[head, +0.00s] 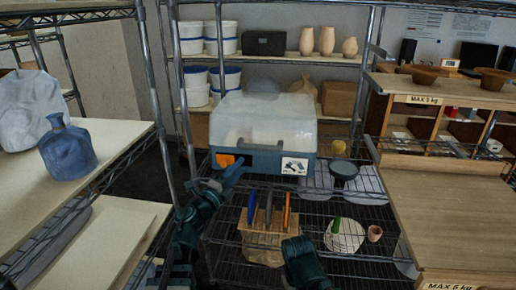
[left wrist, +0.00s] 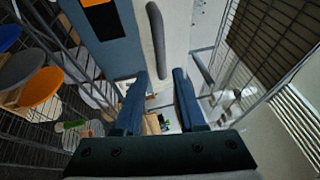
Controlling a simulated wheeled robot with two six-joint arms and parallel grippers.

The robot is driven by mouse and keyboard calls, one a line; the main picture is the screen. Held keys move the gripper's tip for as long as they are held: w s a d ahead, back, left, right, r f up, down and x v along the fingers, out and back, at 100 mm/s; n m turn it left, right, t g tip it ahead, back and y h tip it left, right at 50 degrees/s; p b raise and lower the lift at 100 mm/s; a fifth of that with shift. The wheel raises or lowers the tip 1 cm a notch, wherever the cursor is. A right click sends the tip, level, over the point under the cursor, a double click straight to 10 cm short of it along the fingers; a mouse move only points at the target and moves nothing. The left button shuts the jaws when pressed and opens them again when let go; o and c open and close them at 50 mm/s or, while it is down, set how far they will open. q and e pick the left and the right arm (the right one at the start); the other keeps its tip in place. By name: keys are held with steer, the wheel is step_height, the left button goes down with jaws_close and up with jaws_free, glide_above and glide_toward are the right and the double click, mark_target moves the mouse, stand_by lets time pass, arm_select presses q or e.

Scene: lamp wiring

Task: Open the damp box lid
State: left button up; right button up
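The damp box has a blue-grey base (head: 262,163) and a cloudy translucent lid (head: 264,116). The lid looks seated on the base. A dark grey bar handle (head: 260,146) sits at the front; it also shows in the left wrist view (left wrist: 155,38). My left gripper (head: 237,168) is at the box's front, below and left of the handle. In the left wrist view its blue fingers (left wrist: 160,76) are apart with nothing held, and the handle lies just beyond the tips. Part of my right arm (head: 303,262) shows at the bottom; its fingers cannot be made out.
The box stands on a wire rack (head: 320,187). Below it is a wooden tool holder (head: 263,232) with upright blue and orange tools. A dark round-topped stand (head: 343,170) is right of the box. A wooden table (head: 450,215) is at right, a shelf with a blue jug (head: 67,150) at left.

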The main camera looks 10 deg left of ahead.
mark_target(256, 149)
arm_select(q)
steer(key=p+x, duration=0.1)
steer(key=x, duration=1.1)
steer(key=shift+w+p, duration=0.1)
steer(key=shift+p, duration=0.3)
jaws_close()
stand_by(0.7)
